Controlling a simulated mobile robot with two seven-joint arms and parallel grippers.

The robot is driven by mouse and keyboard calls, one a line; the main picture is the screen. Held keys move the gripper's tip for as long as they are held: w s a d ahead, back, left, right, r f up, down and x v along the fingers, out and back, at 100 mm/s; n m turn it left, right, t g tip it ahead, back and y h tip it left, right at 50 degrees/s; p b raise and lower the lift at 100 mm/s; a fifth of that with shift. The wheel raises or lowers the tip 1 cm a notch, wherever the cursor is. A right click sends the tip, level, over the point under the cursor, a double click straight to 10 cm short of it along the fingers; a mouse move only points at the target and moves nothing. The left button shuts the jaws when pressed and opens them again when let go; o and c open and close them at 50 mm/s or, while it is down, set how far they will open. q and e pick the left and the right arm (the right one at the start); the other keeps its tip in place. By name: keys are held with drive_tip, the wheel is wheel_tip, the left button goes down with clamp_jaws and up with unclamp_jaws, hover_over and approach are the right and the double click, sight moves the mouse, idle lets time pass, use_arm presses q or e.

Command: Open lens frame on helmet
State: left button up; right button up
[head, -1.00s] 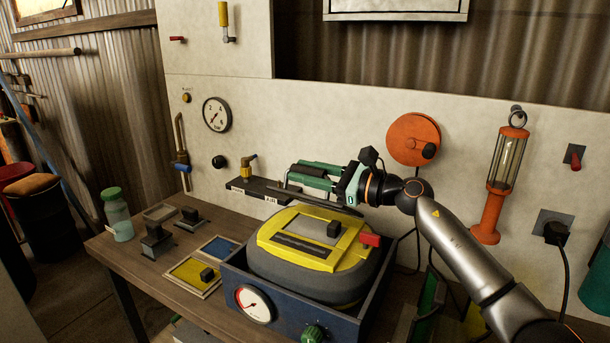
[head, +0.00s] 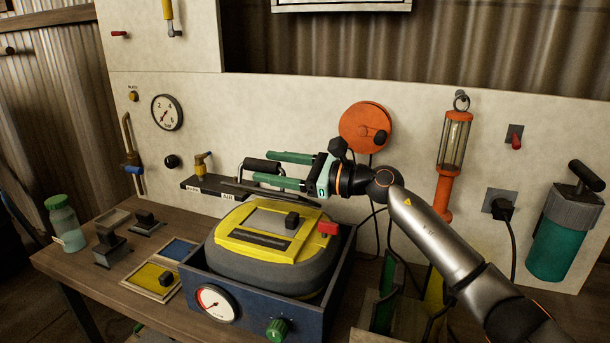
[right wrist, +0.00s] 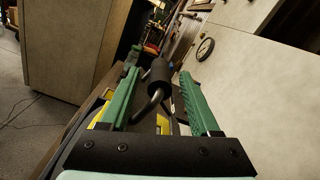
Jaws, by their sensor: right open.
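The helmet (head: 270,270) is dark grey and sits in a blue box (head: 245,318). Its top has a yellow frame (head: 232,237) around a grey panel with a dark slot, a black knob (head: 291,219) and a red tab (head: 327,229). My right gripper (head: 262,167) is open above the helmet's back edge, its green fingers pointing left. A black cylindrical handle (right wrist: 160,75) on a bent metal rod lies between the fingers in the right wrist view; contact is unclear. A thin dark plate (head: 275,191) lies just below the fingers. My left gripper is not in view.
A black shelf (head: 208,187) with a yellow valve is behind the helmet. An orange reel (head: 367,127) and a caged lamp (head: 452,160) hang on the wall behind my right arm. Small trays and a jar (head: 64,222) stand on the wooden bench (head: 60,262) at left.

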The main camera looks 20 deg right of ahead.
drive_tip(key=b+v, duration=0.2)
drive_tip(key=v, duration=0.7)
drive_tip(key=shift+d, duration=0.15)
drive_tip(key=shift+s, duration=0.1)
